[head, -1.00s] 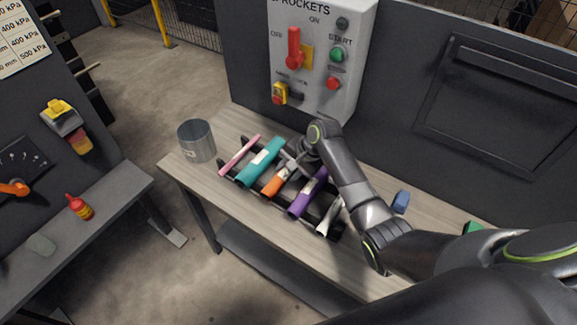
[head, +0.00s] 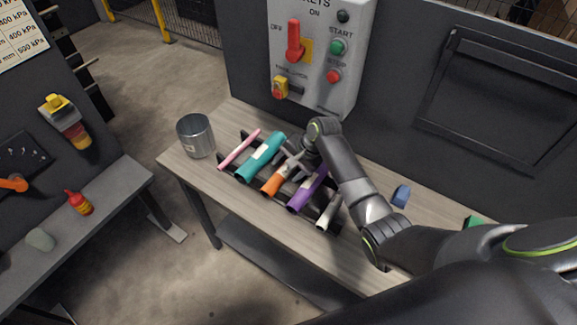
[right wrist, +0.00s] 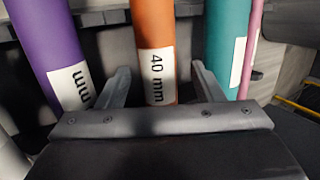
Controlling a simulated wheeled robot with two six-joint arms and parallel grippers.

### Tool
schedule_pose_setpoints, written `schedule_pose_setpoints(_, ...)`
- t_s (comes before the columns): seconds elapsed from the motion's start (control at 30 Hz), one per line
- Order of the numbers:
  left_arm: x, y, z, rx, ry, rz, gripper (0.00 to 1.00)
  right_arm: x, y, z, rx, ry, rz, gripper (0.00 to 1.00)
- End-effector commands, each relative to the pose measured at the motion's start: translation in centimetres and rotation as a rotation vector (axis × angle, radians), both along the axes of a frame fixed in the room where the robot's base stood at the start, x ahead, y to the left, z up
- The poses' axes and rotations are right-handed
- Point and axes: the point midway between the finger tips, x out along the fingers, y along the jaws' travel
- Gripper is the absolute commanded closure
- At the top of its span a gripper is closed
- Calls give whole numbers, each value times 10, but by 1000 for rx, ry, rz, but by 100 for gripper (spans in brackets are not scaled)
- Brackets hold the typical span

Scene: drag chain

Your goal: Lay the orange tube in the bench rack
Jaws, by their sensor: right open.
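The orange tube (head: 274,184) lies in the black bench rack (head: 227,174), between the teal tube (head: 261,157) and the purple tube (head: 306,191). My right gripper (head: 290,165) is over the orange tube, and its arm hides part of the rack. In the right wrist view the orange tube (right wrist: 154,45), with a "40 mm" label, passes between the two open fingers (right wrist: 160,85). Gaps show on both sides of the tube, so the fingers are apart from it. My left gripper is out of view.
A pink tube (head: 239,149) and a white tube (head: 329,212) also lie in the rack. A metal can (head: 196,137) stands left of it. A blue block (head: 401,196) lies right of my arm. A control box (head: 318,60) rises behind the bench.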

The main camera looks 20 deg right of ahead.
Motion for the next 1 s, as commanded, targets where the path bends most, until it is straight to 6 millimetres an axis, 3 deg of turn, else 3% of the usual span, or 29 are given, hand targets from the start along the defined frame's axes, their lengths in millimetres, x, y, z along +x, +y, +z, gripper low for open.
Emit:
schedule_pose_setpoints(0.17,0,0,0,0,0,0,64,-1,-3,4,-1,-2,-1,39)
schedule_pose_setpoints(0.37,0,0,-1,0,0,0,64,-8,-13,29,-3,-4,0,39)
schedule_pose_setpoints(0.8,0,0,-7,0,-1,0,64,-33,-52,117,-4,-5,0,39)
schedule_pose_setpoints(1.0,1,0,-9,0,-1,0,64,-41,-64,145,-2,-3,0,39)
